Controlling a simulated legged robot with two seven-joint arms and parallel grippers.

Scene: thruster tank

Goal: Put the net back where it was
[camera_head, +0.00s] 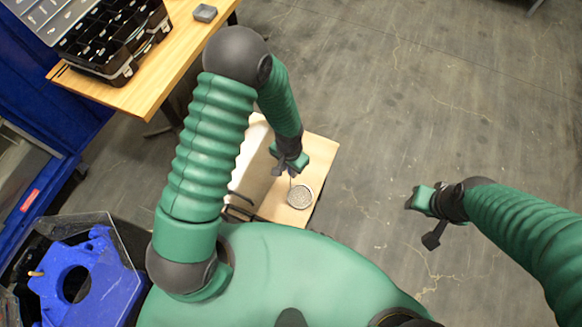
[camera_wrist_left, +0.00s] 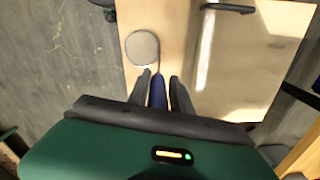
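The net has a round grey mesh head (camera_head: 300,196) that shows over the edge of a small wooden surface (camera_head: 322,150). In the left wrist view its round head (camera_wrist_left: 142,48) is above the fingers, and a thin wire runs to a blue handle (camera_wrist_left: 157,92). My left gripper (camera_head: 288,172) is over the wooden surface, with its fingers (camera_wrist_left: 160,88) on both sides of the blue handle, closed around it. Whether the mesh head touches the surface is unclear. My right gripper (camera_head: 420,218) is empty, with its fingers spread, above bare floor on the right.
A wooden table (camera_head: 160,75) at the upper left holds a black organizer case (camera_head: 110,45) and a small grey box (camera_head: 205,13). A bin with a blue part (camera_head: 85,280) stands at the lower left. The floor (camera_head: 430,90) at the right is clear.

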